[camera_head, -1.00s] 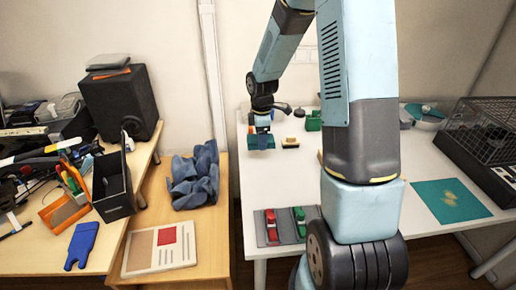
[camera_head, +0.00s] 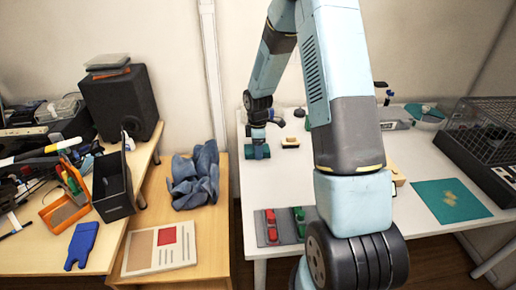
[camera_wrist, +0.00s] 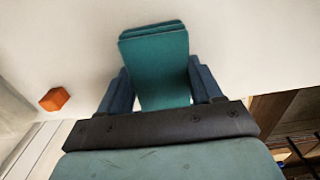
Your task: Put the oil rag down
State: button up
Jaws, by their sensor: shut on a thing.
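My gripper (camera_head: 257,143) is shut on a teal folded cloth, the oil rag (camera_head: 257,152). In the wrist view the rag (camera_wrist: 155,62) shows as stacked flat layers between the two dark blue fingers of my gripper (camera_wrist: 160,88). The rag is over the left end of the white table (camera_head: 282,180), near its left edge. I cannot tell whether it touches the tabletop.
A grey mat (camera_head: 284,235) with red and green pieces is at the front. A teal mat (camera_head: 450,195) and a wire cage (camera_head: 485,130) are at the right. A blue cloth (camera_head: 195,177) lies on the wooden table.

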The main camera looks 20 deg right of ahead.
jog(key=o, duration=1.1)
jog(key=s+r+m+t, duration=0.1)
jog(key=s+r+m, duration=0.15)
jog(key=r, duration=0.95)
jog(key=s+r+m, duration=0.2)
jog(key=s+r, duration=0.2)
jog(key=r, duration=0.7)
jog(key=s+r+m+t, duration=0.2)
jog(key=s+r+m, duration=0.3)
jog(key=s, duration=0.7)
jog(key=s+r+m+t, duration=0.2)
jog(key=s+r+m, duration=0.4)
jog(key=s, duration=0.7)
jog(key=shift+s+r+t, duration=0.2)
jog(key=shift+r+t, duration=0.1)
jog(key=shift+r, duration=0.65)
